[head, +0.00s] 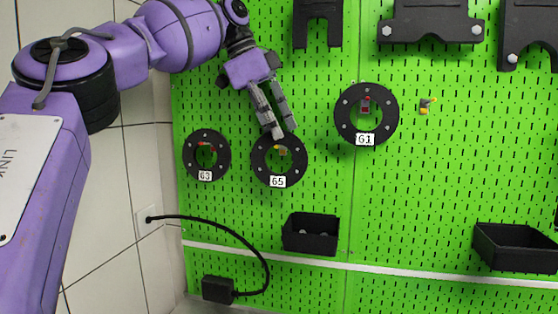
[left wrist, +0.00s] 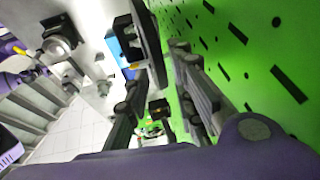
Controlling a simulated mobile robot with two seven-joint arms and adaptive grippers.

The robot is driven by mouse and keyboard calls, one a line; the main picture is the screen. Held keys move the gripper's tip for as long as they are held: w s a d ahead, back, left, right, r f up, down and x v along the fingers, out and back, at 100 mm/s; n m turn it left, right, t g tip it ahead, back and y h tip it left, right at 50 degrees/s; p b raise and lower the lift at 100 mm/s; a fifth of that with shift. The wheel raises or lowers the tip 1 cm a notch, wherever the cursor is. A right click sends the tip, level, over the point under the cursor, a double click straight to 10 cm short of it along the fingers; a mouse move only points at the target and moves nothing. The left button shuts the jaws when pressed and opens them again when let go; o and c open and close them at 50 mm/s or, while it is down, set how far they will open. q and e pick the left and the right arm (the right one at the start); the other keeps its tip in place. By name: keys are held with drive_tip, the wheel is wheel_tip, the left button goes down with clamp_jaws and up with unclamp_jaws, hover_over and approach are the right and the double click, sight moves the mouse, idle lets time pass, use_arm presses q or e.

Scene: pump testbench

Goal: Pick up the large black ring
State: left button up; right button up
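Three black rings with bolt holes hang on the green pegboard. The ring labelled 61 (head: 343,115) looks largest and hangs right of the others. The ring labelled 65 (head: 258,163) is in the middle, and the ring labelled 63 (head: 188,156) is on the left. My left gripper (head: 282,131) points down at the upper edge of ring 65, its fingertips overlapping that edge. Its fingers are apart; whether they touch the ring is unclear. In the left wrist view, a dark curved piece (left wrist: 148,42) shows near the fingers. My right gripper is not in view.
Black brackets (head: 431,22) hang along the top. A small black bin (head: 310,244) and a larger one (head: 515,262) sit low on the board. A small orange-tipped hook (head: 425,105) is right of ring 61. A black cable (head: 247,240) curves at lower left.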

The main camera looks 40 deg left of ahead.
use_arm(q)
drive_tip(key=shift+w+f, duration=0.1)
drive_tip(key=shift+f, duration=0.05)
clamp_jaws()
idle(0.6)
